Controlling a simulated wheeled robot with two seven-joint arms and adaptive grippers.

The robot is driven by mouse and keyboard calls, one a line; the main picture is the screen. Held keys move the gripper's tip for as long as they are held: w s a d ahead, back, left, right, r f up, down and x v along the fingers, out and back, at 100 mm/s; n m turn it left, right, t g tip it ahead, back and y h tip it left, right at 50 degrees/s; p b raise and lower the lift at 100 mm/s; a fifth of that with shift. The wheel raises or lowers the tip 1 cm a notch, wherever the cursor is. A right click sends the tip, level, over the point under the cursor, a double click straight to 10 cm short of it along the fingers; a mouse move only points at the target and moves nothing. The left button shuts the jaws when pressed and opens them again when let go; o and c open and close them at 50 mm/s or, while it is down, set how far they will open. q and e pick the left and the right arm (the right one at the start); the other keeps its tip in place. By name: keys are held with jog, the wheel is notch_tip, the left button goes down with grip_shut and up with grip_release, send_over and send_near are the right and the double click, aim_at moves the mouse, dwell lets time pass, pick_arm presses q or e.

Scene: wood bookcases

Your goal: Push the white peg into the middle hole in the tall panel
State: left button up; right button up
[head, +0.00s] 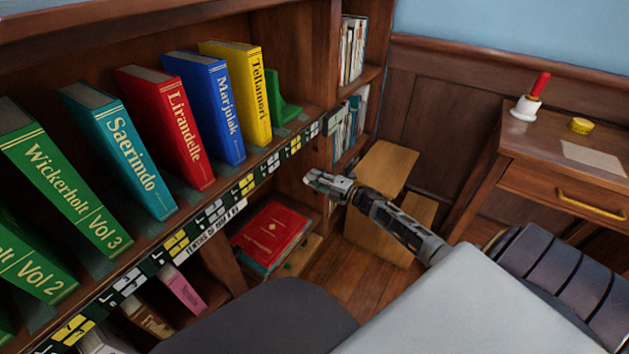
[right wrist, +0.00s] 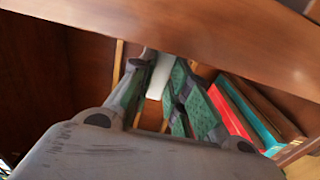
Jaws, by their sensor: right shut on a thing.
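My right gripper (head: 320,182) reaches in from the right, its fingertips close to the lower part of the bookcase's tall upright panel (head: 319,58). I cannot tell from the head view whether it touches the panel. In the right wrist view the right gripper (right wrist: 158,80) is shut on the white peg (right wrist: 158,76), which shows as a pale strip between the green-padded fingers. The peg's far end is at a brown wooden board (right wrist: 200,38); I cannot tell whether they touch. My left gripper is not in view.
Large upright books, such as the yellow one (head: 240,90), fill the shelf on the left. A red book (head: 272,232) lies on the lower shelf. A wooden step stool (head: 382,170) stands behind the gripper. A desk (head: 530,150) with a bell (head: 530,98) is at the right.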

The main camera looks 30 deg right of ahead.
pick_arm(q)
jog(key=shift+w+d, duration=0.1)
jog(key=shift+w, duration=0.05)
pick_arm(e)
jog(key=shift+d, duration=0.2)
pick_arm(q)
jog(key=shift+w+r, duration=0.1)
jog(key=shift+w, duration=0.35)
pick_arm(e)
jog(key=shift+w+d, duration=0.2)
jog(key=shift+d, duration=0.1)
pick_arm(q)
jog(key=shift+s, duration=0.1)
pick_arm(e)
jog(key=shift+d, duration=0.15)
jog(key=o, duration=0.9)
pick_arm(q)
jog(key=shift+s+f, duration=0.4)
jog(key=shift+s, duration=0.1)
pick_arm(e)
jog(key=shift+w+r, duration=0.1)
